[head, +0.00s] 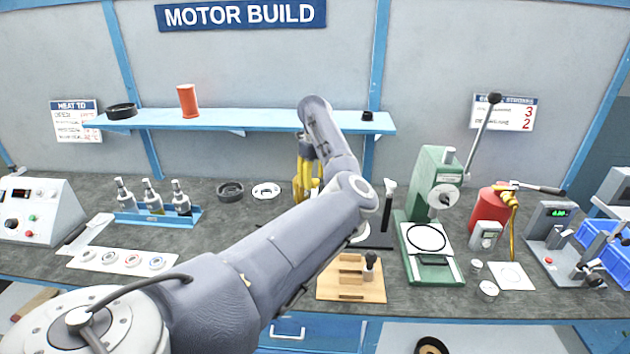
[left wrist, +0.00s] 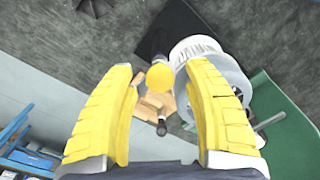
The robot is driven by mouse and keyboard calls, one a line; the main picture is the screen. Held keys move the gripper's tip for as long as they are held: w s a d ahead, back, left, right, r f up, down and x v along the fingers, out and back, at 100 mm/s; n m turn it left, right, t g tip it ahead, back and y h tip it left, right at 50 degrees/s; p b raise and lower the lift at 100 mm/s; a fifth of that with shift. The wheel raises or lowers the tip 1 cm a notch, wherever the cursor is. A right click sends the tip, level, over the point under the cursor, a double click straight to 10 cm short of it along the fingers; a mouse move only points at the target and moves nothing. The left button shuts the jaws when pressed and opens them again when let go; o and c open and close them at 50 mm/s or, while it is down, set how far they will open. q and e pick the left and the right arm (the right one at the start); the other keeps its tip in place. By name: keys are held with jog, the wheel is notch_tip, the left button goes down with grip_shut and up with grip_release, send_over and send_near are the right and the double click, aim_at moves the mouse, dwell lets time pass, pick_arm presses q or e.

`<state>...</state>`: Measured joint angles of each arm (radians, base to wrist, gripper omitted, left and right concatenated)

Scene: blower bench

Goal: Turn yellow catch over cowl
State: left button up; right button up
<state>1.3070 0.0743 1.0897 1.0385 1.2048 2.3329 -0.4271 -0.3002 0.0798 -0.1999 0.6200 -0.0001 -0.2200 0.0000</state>
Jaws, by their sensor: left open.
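My left gripper (head: 308,180) is in the middle of the head view, its yellow fingers pointing down over the bench behind my forearm. In the left wrist view its two fingers (left wrist: 160,85) stand wide apart. A rounded yellow piece (left wrist: 160,77), which looks like the catch, shows between the fingertips; I cannot tell whether it touches them. It sits at the left side of a white, round-ended housing (left wrist: 198,50), probably the blower with its cowl. In the head view my arm hides most of this housing. My right gripper is not in view.
A wooden block (head: 350,290) with a dark-handled tool stands in front of the housing. A green press (head: 432,225) is close on the right. A black ring (head: 230,191) and a white ring (head: 266,190) lie to the left. A blue shelf (head: 250,120) runs behind.

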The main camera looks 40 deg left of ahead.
pick_arm(q)
jog(key=shift+c, duration=0.2)
grip_shut()
